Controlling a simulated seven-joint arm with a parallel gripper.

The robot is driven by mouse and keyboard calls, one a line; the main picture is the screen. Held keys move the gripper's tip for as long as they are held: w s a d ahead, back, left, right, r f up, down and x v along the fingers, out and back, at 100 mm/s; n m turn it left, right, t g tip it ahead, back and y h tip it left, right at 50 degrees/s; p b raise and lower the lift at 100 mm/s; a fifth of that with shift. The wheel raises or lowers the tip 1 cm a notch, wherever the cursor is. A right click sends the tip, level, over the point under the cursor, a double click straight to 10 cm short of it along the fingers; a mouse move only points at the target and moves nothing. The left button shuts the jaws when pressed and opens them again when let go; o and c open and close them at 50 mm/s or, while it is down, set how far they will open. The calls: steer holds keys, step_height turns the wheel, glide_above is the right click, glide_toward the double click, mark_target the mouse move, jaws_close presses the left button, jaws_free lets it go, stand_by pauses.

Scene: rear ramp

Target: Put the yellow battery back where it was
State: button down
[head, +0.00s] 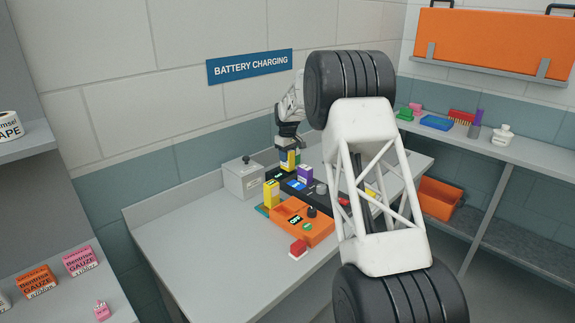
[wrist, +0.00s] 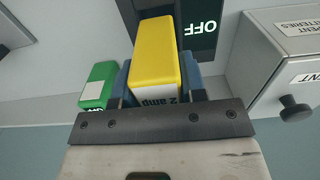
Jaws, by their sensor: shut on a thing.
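My gripper (head: 288,150) is at the back of the bench, above the dark charging strip. It is shut on a yellow battery (wrist: 155,50), which shows between the two blue-grey fingers in the wrist view with part of a "2 amp" label. In the head view the held battery (head: 286,161) shows only as a small yellow piece under the gripper. The dark charger (wrist: 201,22), also marked OFF, lies past the held battery. Whether the held battery touches anything below is unclear.
A grey spent-batteries box (head: 242,180) with a knob stands left of the gripper; it is close on the right in the wrist view (wrist: 275,75). A purple block (head: 305,174) and a green block (wrist: 98,86) are near. The bench's front left (head: 200,250) is clear.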

mark_target(288, 164)
stand_by(0.3)
steer(key=shift+f, duration=1.9)
steer(key=shift+f, duration=0.15)
steer(key=c, duration=0.7)
jaws_free()
step_height(288, 164, up, 12)
steer(key=shift+r, duration=0.15)
